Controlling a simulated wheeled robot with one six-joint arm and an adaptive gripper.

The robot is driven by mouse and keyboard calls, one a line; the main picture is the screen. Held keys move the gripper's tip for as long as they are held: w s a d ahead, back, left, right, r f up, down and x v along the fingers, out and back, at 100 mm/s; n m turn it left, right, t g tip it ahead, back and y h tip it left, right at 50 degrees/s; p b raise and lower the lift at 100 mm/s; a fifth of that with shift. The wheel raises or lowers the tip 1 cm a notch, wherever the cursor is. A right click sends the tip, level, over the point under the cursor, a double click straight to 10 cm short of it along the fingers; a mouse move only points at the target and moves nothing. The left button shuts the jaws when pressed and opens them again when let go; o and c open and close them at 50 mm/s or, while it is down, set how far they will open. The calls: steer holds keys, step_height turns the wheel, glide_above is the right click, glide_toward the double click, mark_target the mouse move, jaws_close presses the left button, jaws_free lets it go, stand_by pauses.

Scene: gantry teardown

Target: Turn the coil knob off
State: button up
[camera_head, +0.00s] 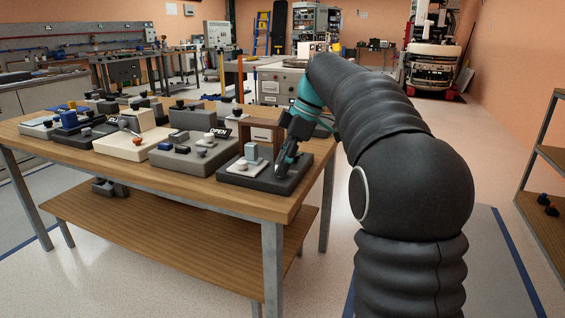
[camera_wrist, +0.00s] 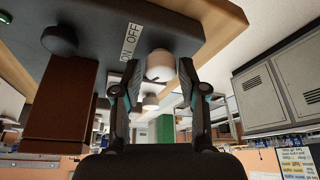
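A pale rounded knob (camera_wrist: 160,66) sits on a dark panel (camera_wrist: 95,28) beside a white ON/OFF label (camera_wrist: 131,41) in the wrist view. My gripper (camera_wrist: 159,68) has its two fingers spread, one on each side of this knob. A small gap shows at the left finger; I cannot tell whether the right finger touches. In the head view my gripper (camera_head: 283,168) points down at the dark base (camera_head: 262,180) at the table's right front corner. My fingers hide the knob there.
A brown block (camera_wrist: 62,105) and a black round knob (camera_wrist: 60,40) stand close by on the same panel. The wooden table (camera_head: 180,183) carries several other knob and switch boxes to the left. A shelf (camera_head: 545,190) stands at the far right, with open floor between.

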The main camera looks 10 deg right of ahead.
jaws_close()
steer(key=shift+m, duration=0.3)
steer(key=m+t, duration=0.1)
steer(key=m, duration=0.2)
steer(key=m+t+h, duration=0.1)
steer(key=m, duration=0.2)
steer(key=shift+s+a+r+t, duration=0.1)
steer(key=shift+s+t, duration=0.05)
steer(key=shift+t, duration=0.15)
steer(key=m+h, duration=0.1)
steer(key=m, duration=0.3)
steer(key=shift+t+h, duration=0.4)
steer(key=shift+a+m+h+p, duration=0.1)
steer(key=shift+m+h+p, duration=0.35)
steer(key=shift+m, duration=1.35)
steer(key=o, duration=0.5)
jaws_free()
